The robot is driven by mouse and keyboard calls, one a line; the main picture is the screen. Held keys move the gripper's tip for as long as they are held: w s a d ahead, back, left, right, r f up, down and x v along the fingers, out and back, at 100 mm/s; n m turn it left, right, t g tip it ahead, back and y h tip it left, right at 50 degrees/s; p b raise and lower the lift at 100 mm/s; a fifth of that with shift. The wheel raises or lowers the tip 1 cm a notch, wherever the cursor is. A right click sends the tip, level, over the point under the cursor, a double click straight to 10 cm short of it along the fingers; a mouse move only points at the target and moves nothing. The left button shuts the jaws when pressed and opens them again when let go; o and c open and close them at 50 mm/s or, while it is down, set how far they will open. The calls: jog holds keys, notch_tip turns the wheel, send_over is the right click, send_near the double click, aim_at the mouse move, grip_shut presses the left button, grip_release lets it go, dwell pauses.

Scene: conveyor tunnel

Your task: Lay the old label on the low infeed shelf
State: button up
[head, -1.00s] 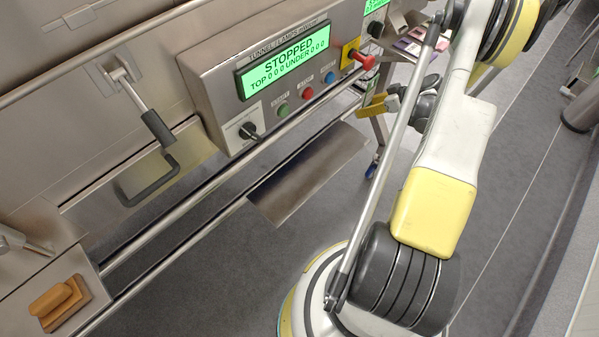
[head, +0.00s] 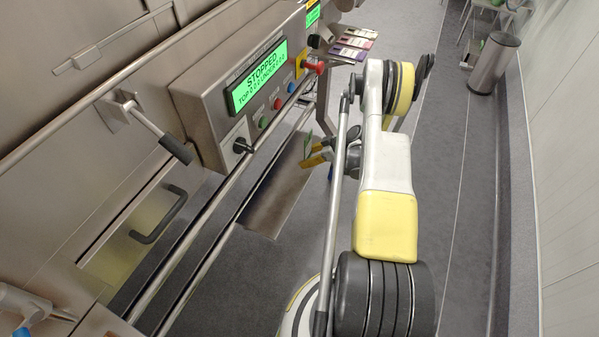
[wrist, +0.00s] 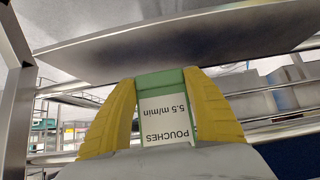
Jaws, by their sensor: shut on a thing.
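My gripper (wrist: 160,105) is shut on the old label (wrist: 165,120), a white card with a green border that reads "POUCHES 5.5 m/min", upside down in the wrist view. In the head view my gripper (head: 314,158) is small and partly hidden by my arm, with a green bit of the label (head: 307,145) at its fingers. A low bare metal plate, apparently the infeed shelf (head: 272,195), lies below the rails, just left of my gripper. A metal plate, likely the same shelf (wrist: 180,45), spans the upper wrist view beyond the fingers. The label appears apart from it.
The control panel (head: 235,100) reads STOPPED and has a red knob (head: 314,67). Long rails (head: 215,185) run along the machine beside the shelf. Several coloured cards (head: 355,43) lie at the back. A bin (head: 494,62) stands far right; the floor between is open.

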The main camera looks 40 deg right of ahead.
aim_at(296, 169)
jog(key=shift+w+a+f+b, duration=0.2)
jog(key=shift+w+a+f, duration=0.2)
jog(key=shift+a, duration=0.2)
jog(key=shift+w+a+f+b, duration=0.15)
jog(key=shift+w+a+f, duration=0.15)
jog(key=shift+a+f, duration=0.25)
jog(key=shift+f+b, duration=1)
jog(key=shift+f, duration=0.8)
jog(key=shift+f, duration=0.15)
jog(key=o, duration=1.4)
